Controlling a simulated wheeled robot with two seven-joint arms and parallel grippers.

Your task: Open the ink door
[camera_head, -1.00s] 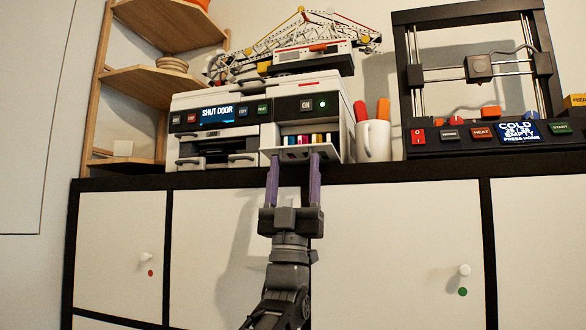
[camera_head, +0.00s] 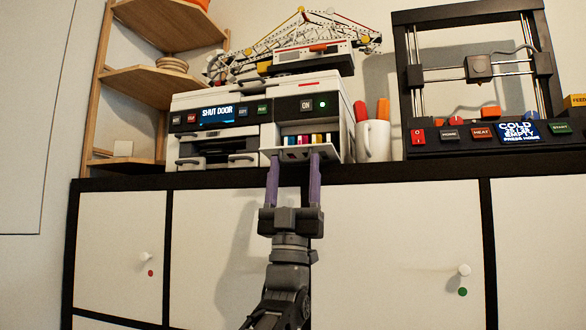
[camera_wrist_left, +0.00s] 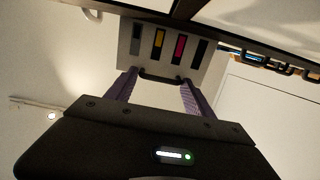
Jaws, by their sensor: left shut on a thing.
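The white printer (camera_head: 258,97) stands on the cabinet top, and its screen reads "SHUT DOOR". Its ink door (camera_head: 290,154) at the lower right is folded down and open, with several coloured ink cartridges (camera_head: 304,139) showing above it. My left gripper (camera_head: 294,160) reaches up from below, its two purple fingers at the door. In the left wrist view, the gripper (camera_wrist_left: 160,80) is closed on the dark door handle (camera_wrist_left: 160,77). The door panel (camera_wrist_left: 146,62) with dark, yellow and magenta stripes shows beyond it. My right gripper is not in view.
A white mug (camera_head: 373,140) with red and orange items stands close right of the printer. A 3D printer (camera_head: 480,90) is farther right. A wooden corner shelf (camera_head: 145,85) stands at left. The white cabinet front (camera_head: 400,240) lies below, with small knobs.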

